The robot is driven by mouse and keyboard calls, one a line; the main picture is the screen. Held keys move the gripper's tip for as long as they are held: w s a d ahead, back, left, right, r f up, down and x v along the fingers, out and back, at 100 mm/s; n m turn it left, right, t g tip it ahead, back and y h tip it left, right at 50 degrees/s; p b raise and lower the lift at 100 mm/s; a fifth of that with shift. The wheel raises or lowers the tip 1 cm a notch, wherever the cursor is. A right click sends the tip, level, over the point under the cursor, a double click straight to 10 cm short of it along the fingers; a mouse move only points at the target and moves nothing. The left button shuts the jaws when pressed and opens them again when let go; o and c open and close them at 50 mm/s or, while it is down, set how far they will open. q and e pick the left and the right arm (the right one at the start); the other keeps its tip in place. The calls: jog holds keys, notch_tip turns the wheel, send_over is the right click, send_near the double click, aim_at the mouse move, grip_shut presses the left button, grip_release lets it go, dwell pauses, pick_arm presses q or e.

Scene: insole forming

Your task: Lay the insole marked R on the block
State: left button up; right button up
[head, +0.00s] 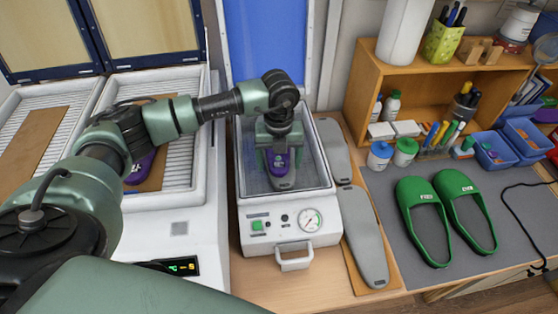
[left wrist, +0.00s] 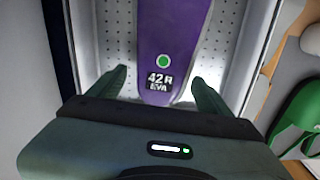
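The purple insole marked 42 R EVA (left wrist: 170,40) lies lengthwise in the open forming box (head: 328,182), over a perforated floor; it also shows in the head view (head: 278,160). A grey shape shows at its near end, perhaps the block, but the insole and gripper hide most of it. My left gripper (head: 279,150) is above the insole. In the left wrist view its two fingers (left wrist: 163,92) stand apart on either side of the insole's near end, with gaps, and hold nothing. My right gripper is not in view.
A second purple insole (head: 140,168) lies on a brown sheet in the left machine, partly behind my arm. Grey foot-shaped pieces (head: 366,236) lie on a board right of the box. Green slippers (head: 424,220) and a wooden shelf (head: 425,80) stand further right. The box's blue lid (head: 265,40) is raised.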

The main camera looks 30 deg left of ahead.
pick_arm(q)
jog(key=shift+w+r+b, duration=0.1)
jog(key=shift+r+b, duration=0.3)
notch_tip(320, 180, up, 6)
jog(key=b, duration=0.2)
jog(key=shift+r+b, duration=0.1)
jog(key=shift+b, duration=0.2)
jog(key=shift+r, duration=0.4)
